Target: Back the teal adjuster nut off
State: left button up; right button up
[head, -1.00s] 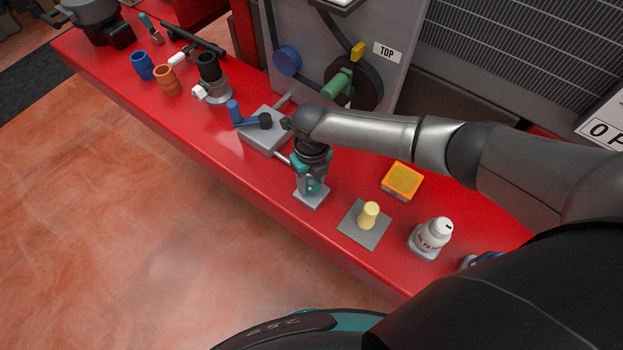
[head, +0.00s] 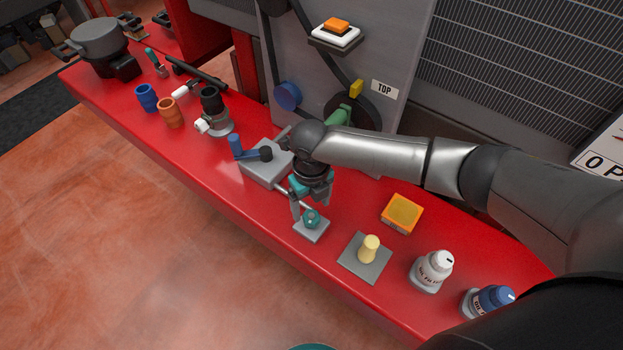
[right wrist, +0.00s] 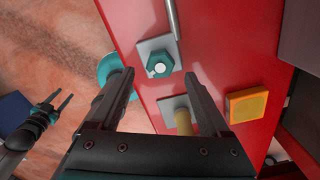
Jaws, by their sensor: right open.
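The teal adjuster nut (head: 311,217) sits on a small light-grey plate (head: 312,232) near the front edge of the red bench. In the right wrist view the nut (right wrist: 159,66) shows a pale round centre, and a thin rod (right wrist: 173,20) ends at its plate. My right gripper (head: 311,203) points down at the nut. Its open, empty fingers (right wrist: 159,82) show in the right wrist view, with the nut between and just beyond their tips. Contact cannot be told. My left gripper (right wrist: 58,103) shows at the left of the right wrist view, fingers apart and empty, away from the bench.
A yellow knob (head: 369,249) on a grey plate and an orange box (head: 402,213) stand right of the nut. White (head: 433,269) and blue (head: 488,300) bottles stand farther right. A grey block with a blue-handled crank (head: 266,165) is behind left.

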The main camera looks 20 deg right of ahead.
aim_at(312, 217)
notch_tip(312, 217, up, 11)
jog(key=shift+f, duration=0.15)
jog(key=shift+s, duration=0.1)
dwell(0.5)
